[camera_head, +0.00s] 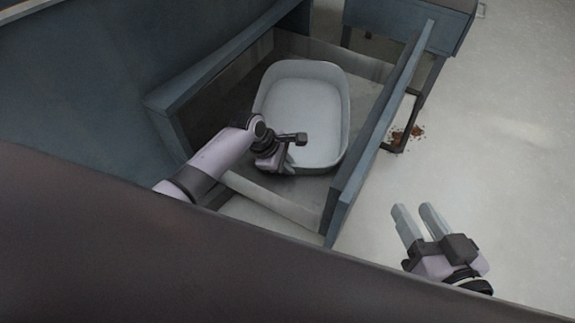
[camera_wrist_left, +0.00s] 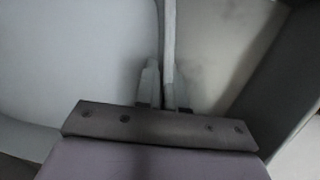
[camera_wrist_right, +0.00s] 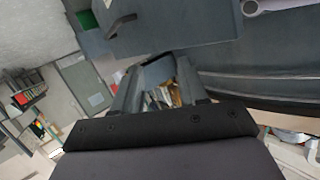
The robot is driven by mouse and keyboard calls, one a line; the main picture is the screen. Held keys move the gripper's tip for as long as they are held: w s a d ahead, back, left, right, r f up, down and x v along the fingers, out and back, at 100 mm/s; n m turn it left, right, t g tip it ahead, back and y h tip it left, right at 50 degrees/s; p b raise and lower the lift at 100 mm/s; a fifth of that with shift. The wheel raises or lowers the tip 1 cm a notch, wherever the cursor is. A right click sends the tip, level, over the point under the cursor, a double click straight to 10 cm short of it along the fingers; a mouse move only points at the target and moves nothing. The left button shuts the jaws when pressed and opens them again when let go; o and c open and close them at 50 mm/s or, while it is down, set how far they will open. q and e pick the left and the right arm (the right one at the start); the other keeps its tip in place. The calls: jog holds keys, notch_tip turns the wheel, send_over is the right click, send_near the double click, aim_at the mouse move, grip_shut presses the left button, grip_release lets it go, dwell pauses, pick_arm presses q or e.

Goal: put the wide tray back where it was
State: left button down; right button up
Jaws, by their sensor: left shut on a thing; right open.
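The wide tray (camera_head: 308,105) is a pale grey, rounded, empty tub. It lies inside an open blue-grey drawer (camera_head: 372,135), slightly tilted in the head view. My left gripper (camera_head: 287,166) is shut on the tray's near rim, and in the left wrist view the thin wall (camera_wrist_left: 168,45) runs between the fingers (camera_wrist_left: 165,85). Whether the tray rests flat on the drawer floor I cannot tell. My right gripper (camera_head: 418,215) is open and empty, outside the drawer to the right, above the floor. It also shows open in the right wrist view (camera_wrist_right: 160,90).
The drawer front has a dark handle (camera_head: 402,125). A blue-grey table or cabinet (camera_head: 410,22) stands behind the drawer. The floor at the right (camera_head: 500,130) is clear.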

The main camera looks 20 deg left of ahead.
pick_arm(q)
jog(key=c, duration=1.2)
grip_release()
jog(key=shift+f, duration=0.1)
jog(key=shift+c, duration=0.2)
